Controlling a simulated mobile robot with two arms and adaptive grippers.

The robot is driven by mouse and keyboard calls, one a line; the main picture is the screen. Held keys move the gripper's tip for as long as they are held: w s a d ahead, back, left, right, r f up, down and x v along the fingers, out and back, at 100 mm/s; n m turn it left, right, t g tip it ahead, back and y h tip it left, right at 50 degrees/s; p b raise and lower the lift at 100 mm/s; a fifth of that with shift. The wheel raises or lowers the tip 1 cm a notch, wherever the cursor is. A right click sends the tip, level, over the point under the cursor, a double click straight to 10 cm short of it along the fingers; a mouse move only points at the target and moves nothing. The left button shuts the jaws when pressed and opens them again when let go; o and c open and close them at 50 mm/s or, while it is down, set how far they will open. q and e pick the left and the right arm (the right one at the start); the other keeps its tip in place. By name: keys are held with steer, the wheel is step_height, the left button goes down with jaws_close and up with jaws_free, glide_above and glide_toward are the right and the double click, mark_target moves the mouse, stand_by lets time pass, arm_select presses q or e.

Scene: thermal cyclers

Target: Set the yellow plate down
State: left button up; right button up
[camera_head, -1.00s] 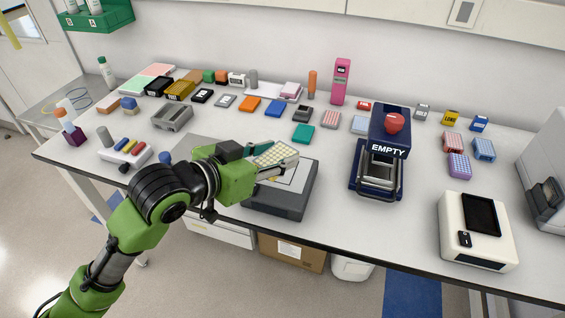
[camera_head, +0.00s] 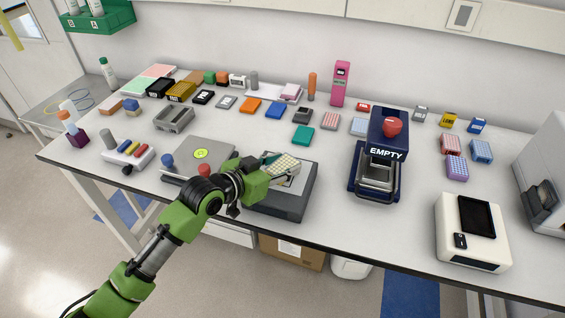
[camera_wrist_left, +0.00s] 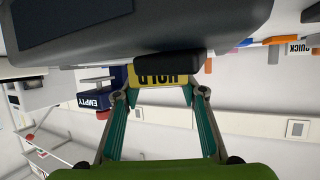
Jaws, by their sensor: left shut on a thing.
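My left gripper (camera_head: 283,160) comes in from the left and is shut on the yellow plate (camera_head: 286,169). In the head view the plate is pale yellow with a grid of wells. It is over the light top of a low dark grey device (camera_head: 286,205) at the table's front. I cannot tell whether the plate touches the device. In the left wrist view the plate's yellow side (camera_wrist_left: 146,84), with dark upside-down lettering, sits between the two teal fingers (camera_wrist_left: 158,95). A large dark body partly covers it there. My right gripper is not in view.
A grey device with a round yellow-green sticker (camera_head: 201,153) and red and blue knobs stands to the left. A dark blue device marked EMPTY (camera_head: 387,153) stands to the right. Several plates and blocks line the back. Bare table (camera_head: 335,190) lies between the two devices.

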arm_select(q)
steer(key=shift+f, duration=0.15)
steer(key=o, duration=1.1)
steer(key=b+v, duration=0.1)
steer(key=v, duration=1.1)
steer(key=shift+b, duration=0.3)
